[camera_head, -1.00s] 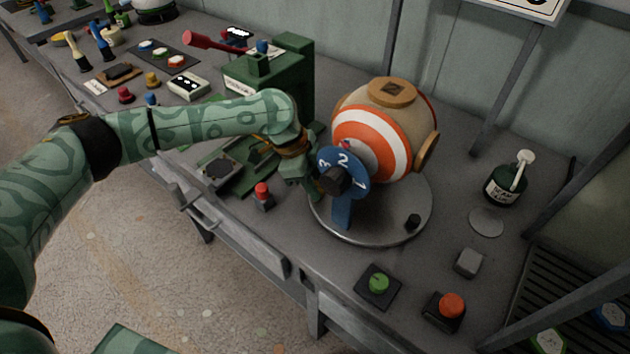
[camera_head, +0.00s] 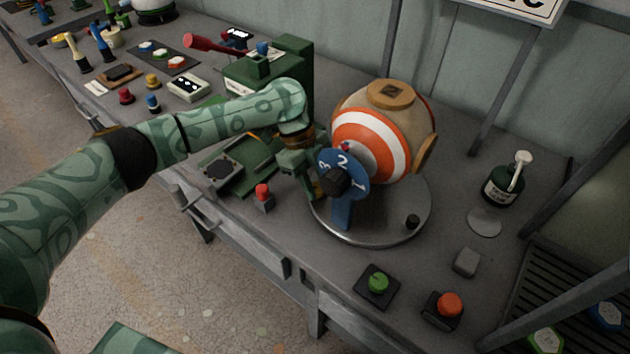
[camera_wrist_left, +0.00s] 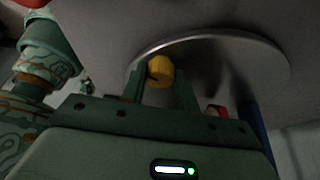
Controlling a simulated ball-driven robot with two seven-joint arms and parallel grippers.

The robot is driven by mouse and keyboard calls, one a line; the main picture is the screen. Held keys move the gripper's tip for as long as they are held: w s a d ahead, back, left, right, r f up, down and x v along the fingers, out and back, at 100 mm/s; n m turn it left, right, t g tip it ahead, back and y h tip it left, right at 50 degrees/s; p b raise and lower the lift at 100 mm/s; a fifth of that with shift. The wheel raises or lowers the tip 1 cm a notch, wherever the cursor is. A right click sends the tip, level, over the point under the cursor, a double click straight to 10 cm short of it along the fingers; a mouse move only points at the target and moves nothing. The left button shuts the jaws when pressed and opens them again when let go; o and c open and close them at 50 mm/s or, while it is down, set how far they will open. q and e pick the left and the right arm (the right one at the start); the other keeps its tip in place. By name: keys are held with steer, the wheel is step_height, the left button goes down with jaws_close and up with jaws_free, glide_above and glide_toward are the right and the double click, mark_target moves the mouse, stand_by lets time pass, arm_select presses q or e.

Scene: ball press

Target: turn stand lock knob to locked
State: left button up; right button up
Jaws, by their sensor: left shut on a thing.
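A yellow knob (camera_wrist_left: 160,70) shows in the left wrist view at the near edge of the round metal stand plate (camera_wrist_left: 225,42). My left gripper (camera_wrist_left: 160,84) is shut on this knob, one finger on each side. In the head view the left gripper (camera_head: 314,190) is low at the left edge of the stand plate (camera_head: 385,230), beside the blue dial plate (camera_head: 343,210); its fingertips and the knob are largely hidden. I cannot read a lock mark. My right gripper is not in view.
The tan ball with orange and white rings (camera_head: 395,130) sits above the stand plate. A black knob (camera_head: 336,181) is on the numbered blue plate. A red button (camera_head: 263,195) is left of the stand. Green (camera_head: 377,283) and orange (camera_head: 449,304) buttons are in front.

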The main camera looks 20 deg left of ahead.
arm_select(q)
steer(key=shift+m, duration=0.6)
steer(key=shift+m+g, duration=0.3)
steer(key=o, duration=1)
